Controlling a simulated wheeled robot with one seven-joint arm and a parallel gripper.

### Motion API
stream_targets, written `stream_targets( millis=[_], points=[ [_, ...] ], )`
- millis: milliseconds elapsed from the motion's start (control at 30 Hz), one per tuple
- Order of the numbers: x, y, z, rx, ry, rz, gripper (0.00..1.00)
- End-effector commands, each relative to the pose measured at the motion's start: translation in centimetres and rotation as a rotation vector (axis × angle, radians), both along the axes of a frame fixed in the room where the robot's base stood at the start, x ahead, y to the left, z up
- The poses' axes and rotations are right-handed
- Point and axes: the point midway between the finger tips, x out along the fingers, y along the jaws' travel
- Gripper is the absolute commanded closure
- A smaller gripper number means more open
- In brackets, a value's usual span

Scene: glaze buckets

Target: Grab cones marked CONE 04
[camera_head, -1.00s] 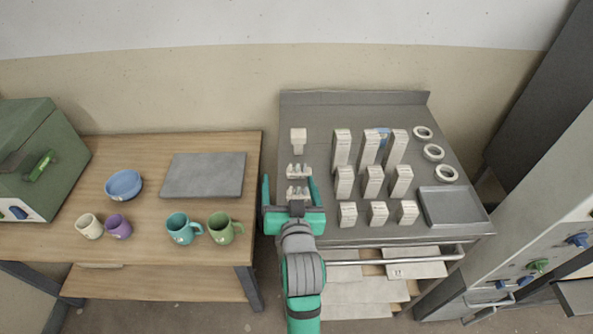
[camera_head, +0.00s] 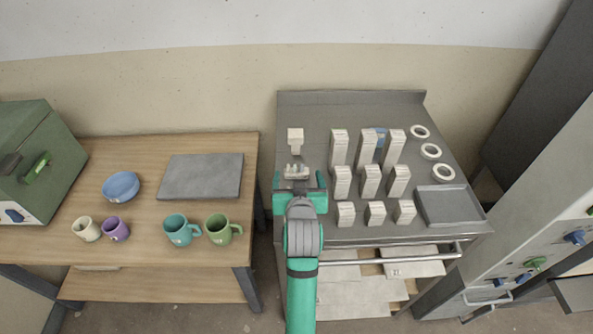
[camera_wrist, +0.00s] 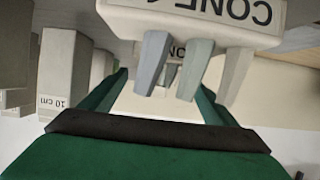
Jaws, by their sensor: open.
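My gripper (camera_head: 299,180) is open over the left part of the metal cart top. A pale holder with several upright cones (camera_head: 296,170) stands just beyond it, close to the fingertips. In the wrist view my green fingers (camera_wrist: 165,92) point forward, with a cone set (camera_wrist: 180,62) in front of and partly between them. Its label (camera_wrist: 235,12) reads CONE, cut off at the top edge, so I cannot read the number. A second label shows partly behind the cones.
Rows of pale posts (camera_head: 370,180) stand right of my gripper; one reads 10 cm (camera_wrist: 55,102) in the wrist view. A pale block (camera_head: 295,137) stands behind the cones. White rings (camera_head: 431,151) and a grey tray (camera_head: 450,205) are at right. A wooden table with mugs (camera_head: 181,231) is left.

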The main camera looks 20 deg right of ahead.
Motion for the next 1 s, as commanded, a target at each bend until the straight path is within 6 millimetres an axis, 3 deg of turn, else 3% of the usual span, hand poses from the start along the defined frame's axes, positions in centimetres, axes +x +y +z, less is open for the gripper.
stream_targets(
  millis=[300,567,767,1000],
  points=[
    [3.3,-0.7,-1.9,0.001,0.0,-0.001,0.19],
    [3.4,-1.2,-2.0,0.0,0.0,-0.007,0.19],
    [3.4,-1.1,-2.0,0.001,0.0,-0.006,0.62],
    [3.5,-0.7,-2.0,0.001,-0.001,0.0,0.65]
  ],
)
